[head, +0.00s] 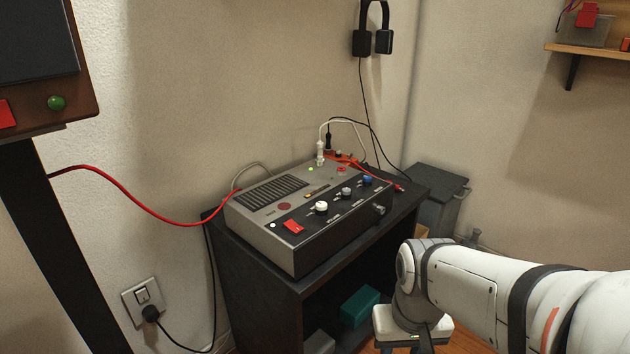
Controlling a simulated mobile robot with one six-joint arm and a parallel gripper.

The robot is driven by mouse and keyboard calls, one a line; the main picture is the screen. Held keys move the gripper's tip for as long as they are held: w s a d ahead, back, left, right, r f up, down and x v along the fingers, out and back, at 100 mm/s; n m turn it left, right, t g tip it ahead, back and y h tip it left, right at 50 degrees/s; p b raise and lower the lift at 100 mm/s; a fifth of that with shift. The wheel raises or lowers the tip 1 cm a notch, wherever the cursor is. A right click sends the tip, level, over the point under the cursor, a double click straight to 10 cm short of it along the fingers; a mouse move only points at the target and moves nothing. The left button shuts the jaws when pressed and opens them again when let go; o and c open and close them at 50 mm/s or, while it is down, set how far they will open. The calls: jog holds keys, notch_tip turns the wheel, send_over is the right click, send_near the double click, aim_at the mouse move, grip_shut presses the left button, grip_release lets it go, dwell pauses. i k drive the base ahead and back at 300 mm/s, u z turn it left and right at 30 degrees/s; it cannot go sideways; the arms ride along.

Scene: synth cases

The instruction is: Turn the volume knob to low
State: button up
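A grey and black audio unit (268,240) sits on a dark cabinet. Its sloping front panel carries a white knob (321,207), a grey knob (346,193) and a blue knob (367,180) in a row. The small labels are too blurred to read surely, so I cannot tell which is the volume knob or where each points.
White, black and red cables rise from the unit's back. The dark cabinet (262,263) holds a green box (360,305). Headphones (373,42) hang on the wall. Space above the front panel is clear.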

aim_at(321, 207)
jog(key=u, duration=1.6)
jog(key=k, duration=0.65)
jog(key=z, duration=1.15)
jog(key=i, duration=1)
jog(key=z, duration=0.05)
